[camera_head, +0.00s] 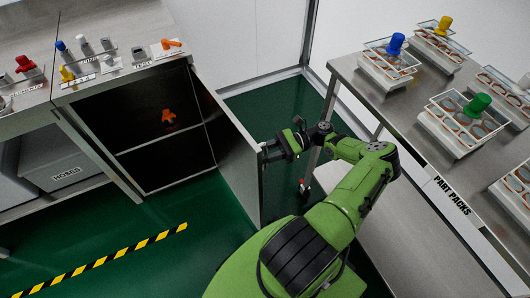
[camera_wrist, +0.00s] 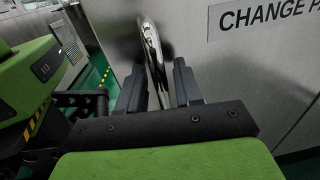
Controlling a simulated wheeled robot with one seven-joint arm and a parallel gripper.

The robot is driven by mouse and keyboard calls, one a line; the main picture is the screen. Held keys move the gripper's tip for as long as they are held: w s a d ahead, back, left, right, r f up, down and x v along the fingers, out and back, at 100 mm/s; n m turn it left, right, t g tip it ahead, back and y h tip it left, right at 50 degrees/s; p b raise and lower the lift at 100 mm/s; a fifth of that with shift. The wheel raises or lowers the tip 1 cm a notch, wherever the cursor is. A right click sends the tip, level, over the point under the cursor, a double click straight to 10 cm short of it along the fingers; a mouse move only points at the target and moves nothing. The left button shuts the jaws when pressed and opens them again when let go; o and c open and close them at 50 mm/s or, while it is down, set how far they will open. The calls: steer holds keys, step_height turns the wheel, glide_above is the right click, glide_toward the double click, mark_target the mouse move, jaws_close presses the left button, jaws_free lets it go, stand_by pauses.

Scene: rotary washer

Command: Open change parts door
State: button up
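The change parts door (camera_head: 238,150) is a grey metal panel swung well out from the dark cabinet opening (camera_head: 150,140) in the head view. The wrist view shows its outer face (camera_wrist: 240,75) with a cut-off label (camera_wrist: 268,15) reading "CHANGE PA". A curved chrome handle (camera_wrist: 152,50) stands on this face. My gripper (camera_head: 268,150) is at the door's outer side in the head view. In the wrist view its two fingers (camera_wrist: 160,75) stand on either side of the handle, with narrow gaps visible, so it looks open around the handle. The exact contact is unclear.
An orange part (camera_head: 168,116) shows inside the cabinet. A table labelled part packs (camera_head: 455,195) stands on the right, close to my arm. Yellow-black floor tape (camera_head: 115,262) runs at the lower left. Green floor (camera_head: 195,225) is clear in front of the cabinet.

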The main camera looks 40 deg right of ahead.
steer(key=v, duration=1.2)
steer(key=shift+b, duration=0.35)
